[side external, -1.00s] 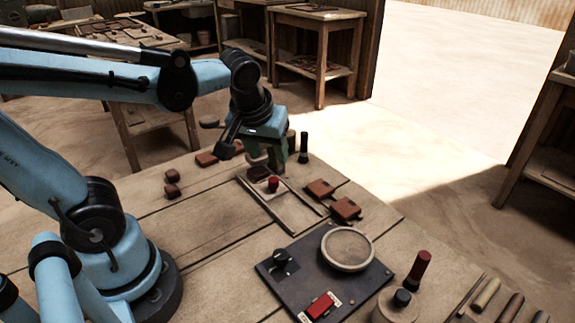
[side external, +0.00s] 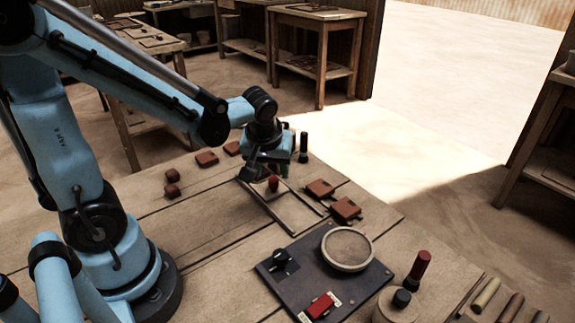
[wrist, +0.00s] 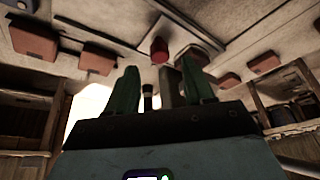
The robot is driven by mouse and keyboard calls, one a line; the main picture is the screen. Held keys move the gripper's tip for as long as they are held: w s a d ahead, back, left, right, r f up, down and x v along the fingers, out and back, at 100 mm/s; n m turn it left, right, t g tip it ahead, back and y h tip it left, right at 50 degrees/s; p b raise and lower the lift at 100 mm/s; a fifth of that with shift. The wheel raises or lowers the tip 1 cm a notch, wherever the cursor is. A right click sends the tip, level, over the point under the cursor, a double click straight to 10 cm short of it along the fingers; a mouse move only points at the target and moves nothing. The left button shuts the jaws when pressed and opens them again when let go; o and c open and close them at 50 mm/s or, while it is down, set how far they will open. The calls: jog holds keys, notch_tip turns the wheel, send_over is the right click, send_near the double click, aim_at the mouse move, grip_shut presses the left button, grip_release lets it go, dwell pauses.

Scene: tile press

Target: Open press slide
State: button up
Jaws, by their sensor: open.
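The press slide (side external: 272,196) is a flat plate between two rails on the wooden table, with a round red knob (side external: 273,183) on top. My gripper (side external: 270,166) is low at the far end of the slide, close behind the knob, and partly covers that end. In the wrist view the green fingers of my gripper (wrist: 160,72) are spread apart, and the red knob (wrist: 160,50) shows just beyond the gap between them. The knob does not appear to be held. Whether a finger touches it cannot be told.
Brown tile pieces lie right of the slide (side external: 320,188) and at its far left (side external: 207,158). A dark upright post (side external: 304,147) stands close behind my gripper. A control panel (side external: 285,262) with a round disc (side external: 347,248) is in front.

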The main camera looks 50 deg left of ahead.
aim_at(273, 180)
jog(key=shift+x, duration=2.05)
grip_shut()
